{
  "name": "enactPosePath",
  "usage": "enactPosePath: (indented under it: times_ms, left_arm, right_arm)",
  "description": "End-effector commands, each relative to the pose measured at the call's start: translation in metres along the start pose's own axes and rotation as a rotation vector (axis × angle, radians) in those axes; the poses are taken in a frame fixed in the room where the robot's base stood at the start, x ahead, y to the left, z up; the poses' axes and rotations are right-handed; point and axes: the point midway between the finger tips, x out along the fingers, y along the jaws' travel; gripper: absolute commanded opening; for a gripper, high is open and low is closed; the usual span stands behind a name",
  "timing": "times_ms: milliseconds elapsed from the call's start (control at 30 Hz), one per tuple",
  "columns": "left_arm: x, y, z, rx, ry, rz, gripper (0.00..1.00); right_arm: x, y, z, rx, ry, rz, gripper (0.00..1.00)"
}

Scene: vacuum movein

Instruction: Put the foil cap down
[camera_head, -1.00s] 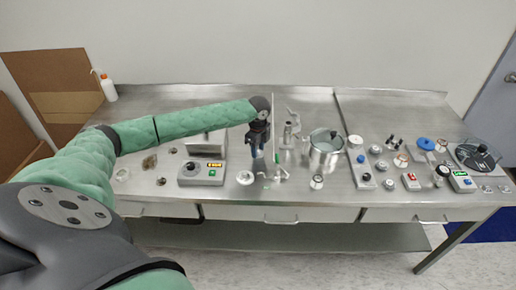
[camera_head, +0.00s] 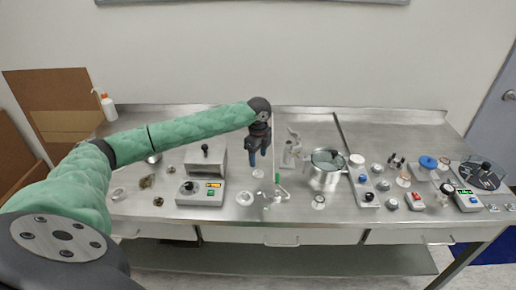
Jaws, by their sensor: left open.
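My left gripper (camera_head: 253,160) comes in on the green arm from the left and points down over the middle of the steel bench (camera_head: 230,227). Its jaws are open and appear empty. A small pale piece (camera_head: 258,174) is just below the fingertips, and they look apart from it. I cannot tell for sure which small silvery piece is the foil cap. A small round silvery piece (camera_head: 245,198) lies on the bench below and left of the gripper. My right gripper is not in view.
A clear glass piece with a green part (camera_head: 277,183) is close on the right. A lidded metal pot (camera_head: 328,170) and several small devices fill the right side. The bench's front strip is mostly clear.

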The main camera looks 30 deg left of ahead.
Motion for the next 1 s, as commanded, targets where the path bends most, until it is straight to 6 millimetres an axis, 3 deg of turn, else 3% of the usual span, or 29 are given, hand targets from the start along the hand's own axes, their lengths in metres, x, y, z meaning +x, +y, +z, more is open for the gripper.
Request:
enactPosePath:
  times_ms: [200, 400, 1000]
  left_arm:
    - [-0.032, 0.0, 0.001, 0.0, -0.001, -0.002, 0.57]
    - [-0.051, 0.0, 0.0, 0.0, -0.001, 0.0, 0.57]
    - [-0.056, 0.0, 0.0, 0.0, 0.0, 0.001, 0.57]
  right_arm:
    - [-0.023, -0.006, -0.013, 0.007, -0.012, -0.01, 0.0]
    - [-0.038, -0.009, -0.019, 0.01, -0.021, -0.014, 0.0]
    - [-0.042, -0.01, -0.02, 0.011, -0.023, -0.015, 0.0]
